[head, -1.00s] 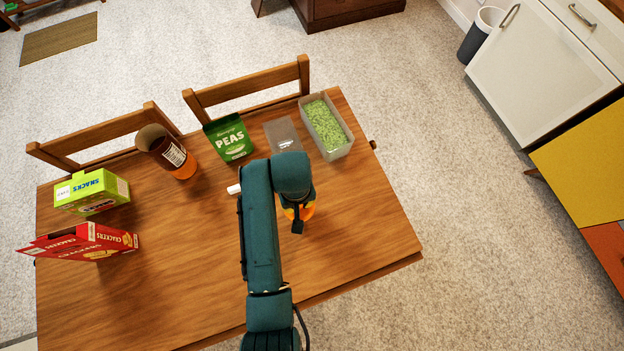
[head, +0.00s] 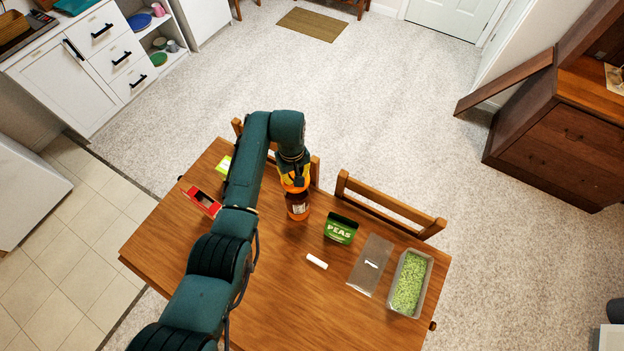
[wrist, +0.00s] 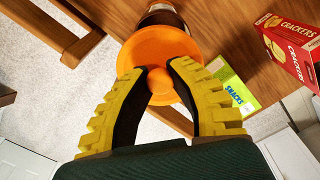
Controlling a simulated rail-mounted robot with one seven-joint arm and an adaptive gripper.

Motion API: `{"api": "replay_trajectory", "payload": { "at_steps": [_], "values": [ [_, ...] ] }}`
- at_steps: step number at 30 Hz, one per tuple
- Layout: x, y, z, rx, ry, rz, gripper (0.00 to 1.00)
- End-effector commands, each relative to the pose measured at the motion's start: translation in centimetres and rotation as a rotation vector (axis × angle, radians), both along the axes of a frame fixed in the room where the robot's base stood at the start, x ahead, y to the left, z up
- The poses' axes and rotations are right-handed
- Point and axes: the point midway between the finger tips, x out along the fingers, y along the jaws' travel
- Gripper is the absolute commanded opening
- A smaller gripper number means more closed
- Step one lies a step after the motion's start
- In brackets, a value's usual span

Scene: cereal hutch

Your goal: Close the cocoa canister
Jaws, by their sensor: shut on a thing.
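The cocoa canister (head: 298,209) is a brown jar with a pale label, standing near the back edge of the table, close to the chairs. Its dark body (wrist: 162,16) also shows past the lid in the wrist view. My gripper (head: 294,182) is at the canister's top. In the wrist view my gripper (wrist: 158,82) has its yellow fingers shut on the round knob of the orange lid (wrist: 152,48). The lid overlaps the canister in both views. I cannot tell whether it rests on the rim or is slightly above; the rim is hidden.
A green peas box (head: 341,229) stands right of the canister. A clear lid (head: 370,265) and a bin of peas (head: 409,284) lie farther right. A white cylinder (head: 317,261) lies mid-table. The crackers box (head: 202,202) and snacks box (head: 224,166) are left. The front right is clear.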

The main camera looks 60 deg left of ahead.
Motion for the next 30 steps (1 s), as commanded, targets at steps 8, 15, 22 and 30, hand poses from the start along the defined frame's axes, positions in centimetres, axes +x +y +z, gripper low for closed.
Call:
{"api": "replay_trajectory", "payload": {
  "at_steps": [8, 15, 22, 30],
  "values": [
    [-0.1, 0.0, -2.1, -0.001, 0.001, 0.0, 0.0],
    [0.0, 0.0, -4.5, -0.001, 0.001, -0.001, 0.0],
    [0.0, 0.0, -5.6, 0.0, 0.0, -0.001, 0.0],
    [0.0, 0.0, -5.6, -0.001, 0.0, -0.001, 0.0]
  ]
}}
